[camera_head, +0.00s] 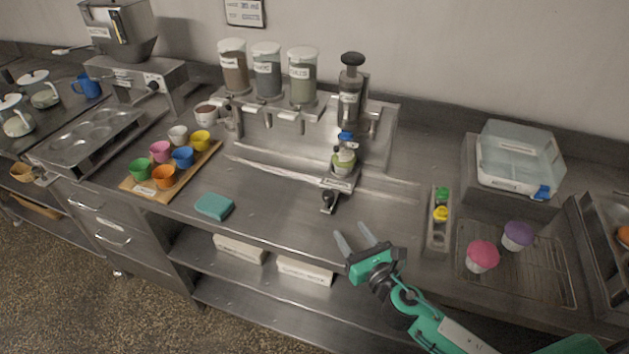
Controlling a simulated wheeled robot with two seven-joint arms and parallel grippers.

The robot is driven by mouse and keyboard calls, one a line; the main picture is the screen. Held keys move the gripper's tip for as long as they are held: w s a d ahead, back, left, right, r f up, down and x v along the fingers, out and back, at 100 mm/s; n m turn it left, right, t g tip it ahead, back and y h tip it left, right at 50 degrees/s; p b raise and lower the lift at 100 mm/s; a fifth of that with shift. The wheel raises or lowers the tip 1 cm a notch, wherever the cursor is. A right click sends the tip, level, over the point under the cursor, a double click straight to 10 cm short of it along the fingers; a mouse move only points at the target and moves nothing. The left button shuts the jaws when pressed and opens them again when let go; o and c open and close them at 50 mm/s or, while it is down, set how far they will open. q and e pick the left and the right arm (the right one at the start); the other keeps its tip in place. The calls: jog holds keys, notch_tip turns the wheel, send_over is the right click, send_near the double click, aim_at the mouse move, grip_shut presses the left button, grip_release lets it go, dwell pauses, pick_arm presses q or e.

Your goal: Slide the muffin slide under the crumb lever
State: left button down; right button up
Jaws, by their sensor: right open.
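The muffin slide (338,182) is a small metal carriage with a dark knob (328,201) at its front. It sits near the right part of a long metal rail and carries a muffin (343,163) with a pale green look. The muffin stands below the black-topped pump dispenser (350,90), with a blue piece (346,137) just above it. Three labelled canisters (266,72) stand to the left on the dispenser station; which lever is the crumb lever I cannot tell. My right gripper (354,238) is open and empty, in front of and right of the knob. My left gripper is out of view.
A teal sponge (214,206) lies on the counter at left, beside a wooden board (143,190) with several coloured cups. At right are a narrow topping holder (438,232), a wire rack (548,276) with two muffins, and a clear-lidded box (519,160).

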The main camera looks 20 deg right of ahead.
aim_at(329, 202)
jog(key=shift+a+r, duration=0.1)
jog(key=shift+r, duration=0.05)
jog(key=shift+w+r+p, duration=0.2)
jog(key=shift+r+p, duration=0.1)
jog(key=shift+r, duration=0.15)
jog(key=w, duration=0.3)
jog(key=shift+a+p, duration=0.3)
jog(key=shift+p, duration=0.05)
jog(key=w, duration=0.3)
jog(key=w+a+p, duration=0.1)
jog(key=w, duration=0.2)
jog(key=shift+w+a+f, duration=0.1)
jog(key=shift+w, duration=0.05)
jog(key=shift+w+a+f, duration=0.15)
jog(key=shift+w+a, duration=0.05)
jog(key=shift+w, duration=1.15)
jog(key=shift+w+a, duration=0.1)
jog(key=c, duration=1)
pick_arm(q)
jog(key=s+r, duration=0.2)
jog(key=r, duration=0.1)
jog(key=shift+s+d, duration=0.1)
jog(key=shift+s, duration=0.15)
pick_arm(e)
grip_shut()
